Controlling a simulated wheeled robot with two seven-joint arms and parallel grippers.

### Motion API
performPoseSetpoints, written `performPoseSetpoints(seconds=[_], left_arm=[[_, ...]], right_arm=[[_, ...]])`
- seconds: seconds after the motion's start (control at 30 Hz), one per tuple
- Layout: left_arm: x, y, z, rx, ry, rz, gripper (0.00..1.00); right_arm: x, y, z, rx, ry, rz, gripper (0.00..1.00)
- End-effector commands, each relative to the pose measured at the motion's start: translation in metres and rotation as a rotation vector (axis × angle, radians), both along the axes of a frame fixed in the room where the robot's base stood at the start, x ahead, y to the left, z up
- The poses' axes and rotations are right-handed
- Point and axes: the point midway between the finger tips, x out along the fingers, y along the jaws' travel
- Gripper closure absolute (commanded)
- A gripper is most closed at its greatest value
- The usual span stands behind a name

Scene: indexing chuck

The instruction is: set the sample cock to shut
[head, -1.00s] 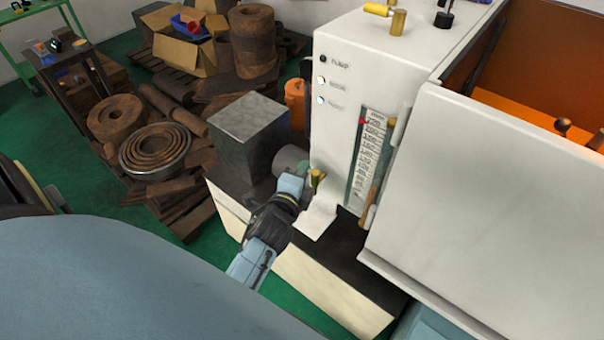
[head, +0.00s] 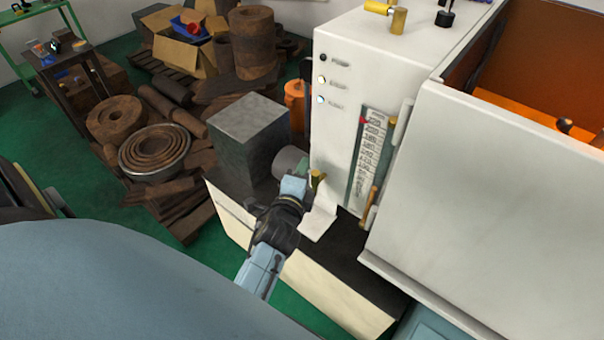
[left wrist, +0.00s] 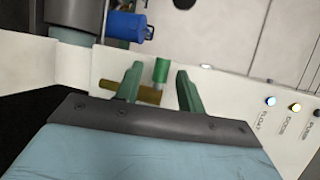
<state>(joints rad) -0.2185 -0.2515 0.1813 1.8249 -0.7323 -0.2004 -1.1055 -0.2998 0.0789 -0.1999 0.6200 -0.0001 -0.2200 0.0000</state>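The sample cock appears to be the small brass fitting (head: 317,179) low on the front of the white machine. In the left wrist view it shows as a brass stem (left wrist: 135,92) lying crosswise with a green handle (left wrist: 161,70) standing from it. My left gripper (head: 300,180) is right beside the fitting in the head view. In the left wrist view its two greenish fingers (left wrist: 160,84) are apart, one on each side of the green handle, with gaps visible. Whether the fingertips touch anything is unclear. My right gripper is not in view.
A grey block (head: 250,138) and a grey cylinder (head: 290,162) stand just left of the gripper. A blue cylinder (left wrist: 125,27) is near the fingers. The white machine (head: 345,90) carries a scale strip (head: 366,160) and indicator lights. A large white box (head: 490,190) blocks the right.

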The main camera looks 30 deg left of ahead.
Motion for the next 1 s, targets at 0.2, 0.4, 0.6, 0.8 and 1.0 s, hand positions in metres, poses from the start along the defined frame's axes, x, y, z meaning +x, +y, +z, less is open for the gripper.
performPoseSetpoints(seconds=[0.2, 0.4, 0.6, 0.8, 1.0], left_arm=[[-0.001, 0.0, 0.001, 0.0, -0.001, 0.0, 0.61], [-0.02, -0.007, 0.004, 0.0, 0.001, 0.0, 0.61], [-0.05, -0.017, 0.01, -0.001, 0.001, 0.0, 0.61], [-0.067, -0.024, 0.013, -0.001, 0.0, 0.0, 0.61], [-0.07, -0.024, 0.014, 0.0, -0.001, 0.0, 0.61]], right_arm=[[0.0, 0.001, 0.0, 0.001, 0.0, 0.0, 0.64], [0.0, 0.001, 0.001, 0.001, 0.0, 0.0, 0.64], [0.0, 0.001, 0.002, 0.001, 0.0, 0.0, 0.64], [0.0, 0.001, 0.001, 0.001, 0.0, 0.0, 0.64], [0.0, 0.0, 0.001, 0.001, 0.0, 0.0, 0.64]])
